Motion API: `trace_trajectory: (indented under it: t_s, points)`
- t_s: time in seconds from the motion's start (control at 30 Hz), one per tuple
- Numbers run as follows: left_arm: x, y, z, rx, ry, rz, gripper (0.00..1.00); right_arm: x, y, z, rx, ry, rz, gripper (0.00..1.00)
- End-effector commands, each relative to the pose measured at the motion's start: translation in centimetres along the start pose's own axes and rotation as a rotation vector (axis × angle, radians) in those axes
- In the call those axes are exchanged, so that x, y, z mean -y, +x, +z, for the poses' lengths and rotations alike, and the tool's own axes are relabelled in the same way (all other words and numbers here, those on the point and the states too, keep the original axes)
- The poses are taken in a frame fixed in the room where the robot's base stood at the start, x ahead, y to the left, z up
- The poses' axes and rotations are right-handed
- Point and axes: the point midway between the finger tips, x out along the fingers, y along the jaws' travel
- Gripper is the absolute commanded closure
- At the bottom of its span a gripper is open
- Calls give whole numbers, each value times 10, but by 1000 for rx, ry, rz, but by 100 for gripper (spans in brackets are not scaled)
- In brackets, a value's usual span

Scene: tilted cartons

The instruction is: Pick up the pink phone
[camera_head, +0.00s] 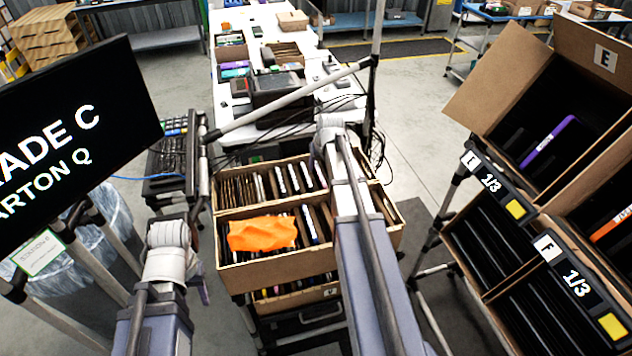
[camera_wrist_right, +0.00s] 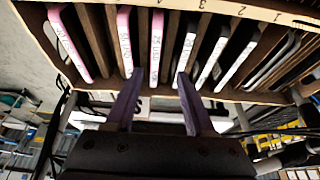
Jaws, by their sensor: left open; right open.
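In the right wrist view, several phones stand on edge between dividers in a carton. Some have pink edges: one pink phone (camera_wrist_right: 156,45) is roughly in line with the gap between my right fingers, another (camera_wrist_right: 124,42) is just left, and a pale pink one (camera_wrist_right: 70,42) is further left. White-edged phones (camera_wrist_right: 187,45) stand to the right. My right gripper (camera_wrist_right: 160,76) is open and empty, its purple fingertips near the carton's edge. In the head view the right arm hides its gripper. My left gripper (camera_head: 203,291) is mostly hidden behind its arm; a purple finger shows low beside the carton.
The slotted carton (camera_head: 240,278) stands in front of me, an orange cloth (camera_head: 262,233) lying on its near section. Tilted cartons E (camera_head: 493,98) and F are on a rack at right. A screen (camera_head: 80,130) stands at left. A cluttered white table (camera_head: 262,22) is behind.

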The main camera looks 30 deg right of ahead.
Motion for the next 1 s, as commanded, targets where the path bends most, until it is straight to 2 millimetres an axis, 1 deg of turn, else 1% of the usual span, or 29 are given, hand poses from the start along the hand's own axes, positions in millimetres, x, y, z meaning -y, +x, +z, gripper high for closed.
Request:
trace_trajectory:
  t_s: [0.03,0.1,0.27,0.37,0.47,0.63,0.73,0.83,1.0]
  points:
    - [-1,10,-1,0,0,0,50,0,10,1,0,0,0,46]
    - [-1,14,-1,0,0,0,50,0,16,1,0,0,0,46]
    - [-1,14,-1,0,0,0,50,0,15,0,1,0,0,46]
    - [-2,18,-1,0,0,0,50,-1,20,-1,1,0,0,46]
    - [-2,26,-2,0,0,0,50,-3,29,-2,1,0,0,46]
    - [-4,47,-3,0,0,0,50,-8,53,-5,1,1,0,46]
    - [-5,57,-3,0,0,0,50,-7,64,-4,1,0,0,46]
    - [-6,61,-4,0,0,0,50,-7,68,-5,1,0,0,46]
    - [-6,59,-4,0,0,0,50,-7,66,-5,1,0,0,46]
